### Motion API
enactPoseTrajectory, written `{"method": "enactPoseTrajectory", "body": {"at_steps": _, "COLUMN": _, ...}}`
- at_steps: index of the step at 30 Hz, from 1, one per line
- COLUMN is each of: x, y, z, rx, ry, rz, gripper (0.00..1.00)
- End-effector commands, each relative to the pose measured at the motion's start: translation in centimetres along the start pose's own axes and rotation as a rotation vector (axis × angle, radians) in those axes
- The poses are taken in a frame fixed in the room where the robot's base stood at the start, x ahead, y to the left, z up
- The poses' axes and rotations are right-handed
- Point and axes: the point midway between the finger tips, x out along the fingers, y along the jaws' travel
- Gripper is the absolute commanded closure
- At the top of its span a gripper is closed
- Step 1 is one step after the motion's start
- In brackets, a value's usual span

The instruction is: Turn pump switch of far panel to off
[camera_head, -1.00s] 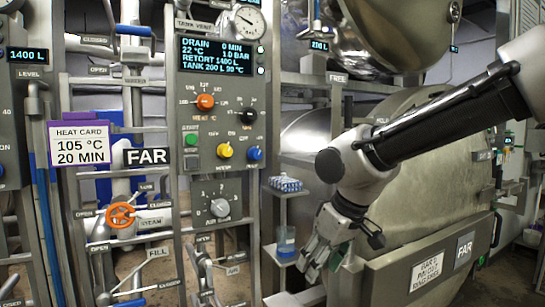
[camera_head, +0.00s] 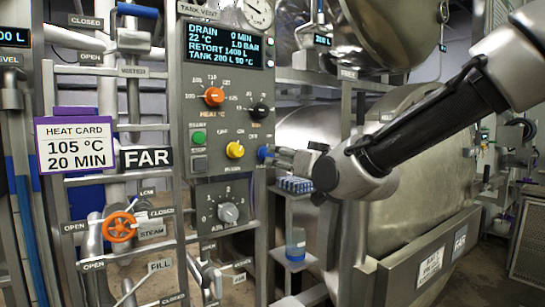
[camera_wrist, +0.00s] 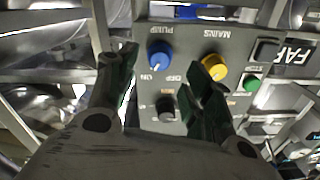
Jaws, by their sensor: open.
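The far panel (camera_head: 222,130) is a grey box with a display, knobs and buttons. Its blue pump switch (camera_head: 263,153) sits at the panel's lower right edge. In the wrist view, upside down, the blue pump switch (camera_wrist: 160,53) lies under the label PUMP. Its pale mark seems to point toward the ON side, with OFF to the right of it. My gripper (camera_head: 275,156) is open and empty, fingers pointing at the pump switch from the right. In the wrist view its two fingers (camera_wrist: 163,62) stand apart, either side of the blue switch; contact cannot be told.
A yellow mains switch (camera_head: 235,149) is just left of the pump switch, close to one finger in the wrist view. A green start button (camera_head: 198,137) and a black knob (camera_head: 260,111) are near. A blue rack (camera_head: 295,185) stands on a small shelf below my gripper.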

Motion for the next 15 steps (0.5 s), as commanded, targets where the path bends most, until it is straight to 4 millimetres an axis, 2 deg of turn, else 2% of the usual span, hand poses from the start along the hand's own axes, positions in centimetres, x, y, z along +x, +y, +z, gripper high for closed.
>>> {"method": "enactPoseTrajectory", "body": {"at_steps": 9, "x": 5.2, "y": 0.1, "z": 0.1, "rx": 0.0, "ry": -0.003, "rz": 0.001, "gripper": 0.49}}
{"method": "enactPoseTrajectory", "body": {"at_steps": 15, "x": 6.9, "y": 0.1, "z": 0.1, "rx": 0.0, "ry": -0.004, "rz": 0.001, "gripper": 0.49}}
